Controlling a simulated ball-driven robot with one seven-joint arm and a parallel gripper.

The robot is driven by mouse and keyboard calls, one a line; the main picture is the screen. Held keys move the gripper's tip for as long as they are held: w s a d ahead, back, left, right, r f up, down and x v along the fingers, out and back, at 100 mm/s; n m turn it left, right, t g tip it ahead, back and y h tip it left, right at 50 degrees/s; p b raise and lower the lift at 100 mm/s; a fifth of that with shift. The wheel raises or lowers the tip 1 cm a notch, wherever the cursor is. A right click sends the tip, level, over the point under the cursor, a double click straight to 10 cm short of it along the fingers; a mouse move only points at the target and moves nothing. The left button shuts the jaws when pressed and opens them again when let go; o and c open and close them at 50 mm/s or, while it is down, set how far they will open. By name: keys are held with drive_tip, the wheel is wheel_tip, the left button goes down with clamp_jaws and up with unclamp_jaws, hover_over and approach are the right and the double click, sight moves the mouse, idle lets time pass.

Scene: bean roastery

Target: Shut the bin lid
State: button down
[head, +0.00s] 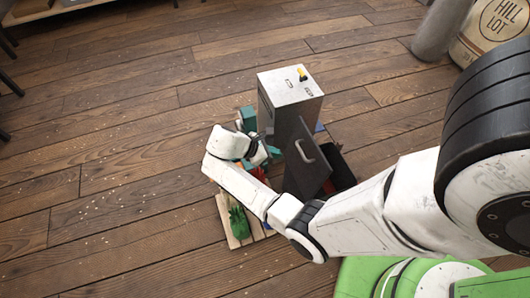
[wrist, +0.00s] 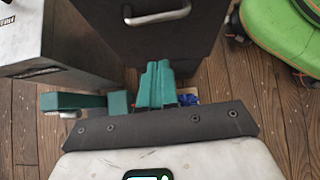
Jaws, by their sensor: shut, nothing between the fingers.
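The bin lid (head: 305,155) appears as a dark panel with a metal handle, standing tilted beside a grey cabinet (head: 292,88) with a pale top. A dark opening (head: 342,168) shows to the right of the panel. In the wrist view the panel (wrist: 150,45) and its handle (wrist: 158,16) fill the top middle. My gripper (wrist: 157,75) has its teal fingers together and empty, just below the panel's edge in that view. Whether they touch it I cannot tell. In the head view my wrist is left of the panel and partly hides the fingers.
A wooden slatted board (head: 228,222) with a green leafy item (head: 239,222) lies below my wrist. A sack (head: 492,28) stands at upper right. The plank floor at left is clear.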

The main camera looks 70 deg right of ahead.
drive_tip(key=s+d+f, duration=0.2)
drive_tip(key=s+d, duration=0.2)
drive_tip(key=s, duration=0.1)
drive_tip(key=shift+d+f+b, duration=0.15)
drive_tip(key=shift+d+b, duration=0.1)
drive_tip(key=shift+b, duration=0.05)
